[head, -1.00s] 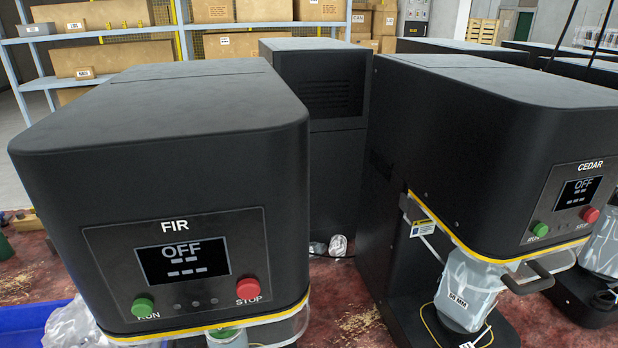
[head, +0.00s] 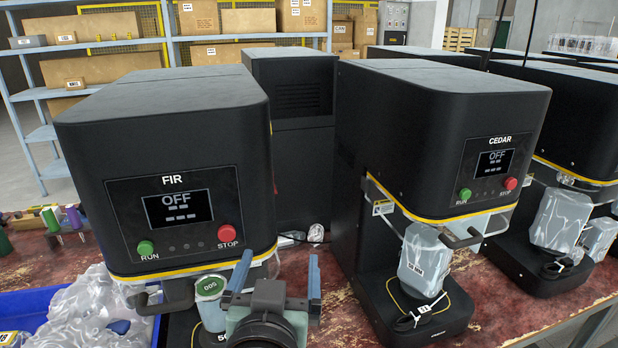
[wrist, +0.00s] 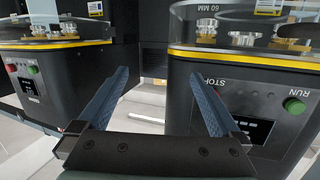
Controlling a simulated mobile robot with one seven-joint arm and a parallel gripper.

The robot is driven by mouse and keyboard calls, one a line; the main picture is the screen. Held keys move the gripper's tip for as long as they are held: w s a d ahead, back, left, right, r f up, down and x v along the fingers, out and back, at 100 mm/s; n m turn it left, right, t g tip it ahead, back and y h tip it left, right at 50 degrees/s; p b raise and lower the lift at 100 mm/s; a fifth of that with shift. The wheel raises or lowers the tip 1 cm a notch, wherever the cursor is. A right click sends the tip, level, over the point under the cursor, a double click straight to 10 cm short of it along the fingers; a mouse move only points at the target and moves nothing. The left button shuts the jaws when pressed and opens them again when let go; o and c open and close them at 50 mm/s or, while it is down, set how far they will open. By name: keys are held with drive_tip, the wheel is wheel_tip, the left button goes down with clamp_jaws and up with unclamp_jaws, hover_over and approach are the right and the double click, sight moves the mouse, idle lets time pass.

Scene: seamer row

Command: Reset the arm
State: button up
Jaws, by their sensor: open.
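My gripper (head: 278,284) is in the lower middle of the head view, in front of the right side of the FIR machine (head: 160,130). Its two blue fingers stand upright and apart, with nothing between them. In the wrist view my gripper (wrist: 160,100) is open and empty, its fingers pointing into the gap between two black machines. The FIR machine's screen reads OFF, with a green RUN button (head: 145,248) and a red STOP button (head: 227,233). A container with a green lid (head: 210,286) stands under the FIR machine, partly hidden by my gripper.
The CEDAR machine (head: 430,130), also OFF, stands to the right with a wrapped grey container (head: 425,262) under its head. A blue bin (head: 25,308) holding clear plastic bags is at the lower left. Shelves with boxes (head: 107,45) are behind. Some red bench top shows between the machines.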

drive_tip(key=d+r+n+t, duration=0.1)
drive_tip(key=d+r, duration=0.4)
drive_tip(key=r, duration=0.4)
drive_tip(key=s+r+t+p, duration=0.1)
drive_tip(key=s+r+t, duration=0.2)
drive_tip(key=r, duration=0.6)
drive_tip(key=s+r+t, duration=0.3)
drive_tip(key=s+r, duration=0.2)
drive_tip(key=r, duration=0.4)
drive_tip(key=s+a+r+t+p, duration=0.1)
drive_tip(key=s+r+t, duration=0.3)
drive_tip(key=r, duration=0.5)
drive_tip(key=shift+s+p, duration=0.3)
drive_tip(key=shift+p, duration=0.05)
drive_tip(key=shift+f, duration=0.1)
